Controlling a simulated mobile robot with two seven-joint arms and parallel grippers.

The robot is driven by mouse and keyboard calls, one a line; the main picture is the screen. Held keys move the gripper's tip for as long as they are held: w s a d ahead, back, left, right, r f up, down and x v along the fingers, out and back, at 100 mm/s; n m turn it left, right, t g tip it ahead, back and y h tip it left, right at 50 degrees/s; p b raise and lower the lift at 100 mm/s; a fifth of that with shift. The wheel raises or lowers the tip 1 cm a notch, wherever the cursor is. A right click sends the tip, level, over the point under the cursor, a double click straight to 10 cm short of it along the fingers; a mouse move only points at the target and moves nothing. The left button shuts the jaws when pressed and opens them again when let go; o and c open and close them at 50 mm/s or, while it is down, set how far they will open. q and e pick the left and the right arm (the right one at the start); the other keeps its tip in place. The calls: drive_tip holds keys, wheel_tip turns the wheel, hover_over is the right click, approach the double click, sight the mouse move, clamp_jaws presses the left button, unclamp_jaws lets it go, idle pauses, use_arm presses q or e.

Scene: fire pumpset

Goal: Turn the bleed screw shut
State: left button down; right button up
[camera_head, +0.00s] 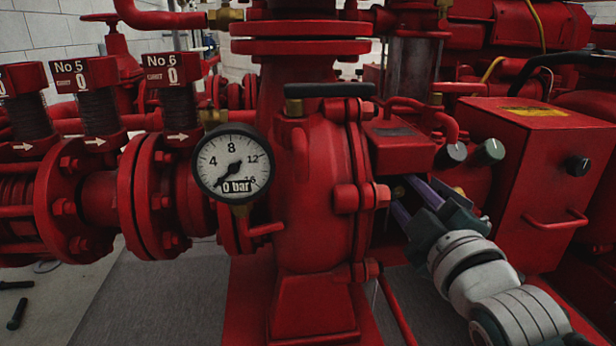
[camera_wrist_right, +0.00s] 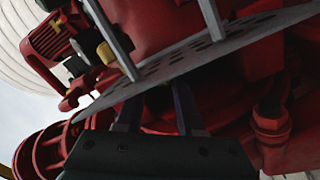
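My right gripper (camera_head: 405,186) reaches in from the lower right toward the side of the red pump casing (camera_head: 318,190), below a red box. Its two purple-grey fingers stand apart, and they also show apart in the right wrist view (camera_wrist_right: 155,92). A small brass-coloured piece (camera_head: 398,191) shows by the fingertips; it may be the bleed screw, but it is too small and dark to tell. I see no clear contact. In the right wrist view the fingertips lie by a grey perforated plate (camera_wrist_right: 205,55). My left gripper is not in view.
A pressure gauge (camera_head: 233,162) reading 0 bar hangs left of the casing. A red control box (camera_head: 525,165) with knobs and a handle stands close right of my right arm. Red flanged pipes (camera_head: 150,195) fill the left. Open floor (camera_head: 150,300) shows at lower left.

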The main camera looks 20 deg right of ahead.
drive_tip(key=shift+s+a+f, duration=0.2)
drive_tip(key=shift+s+a, duration=0.15)
drive_tip(key=shift+s, duration=0.2)
drive_tip(key=shift+c, duration=0.4)
drive_tip(key=shift+s+a, duration=0.1)
drive_tip(key=shift+c, duration=0.8)
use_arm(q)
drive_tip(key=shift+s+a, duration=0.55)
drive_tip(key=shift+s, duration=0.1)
use_arm(e)
clamp_jaws()
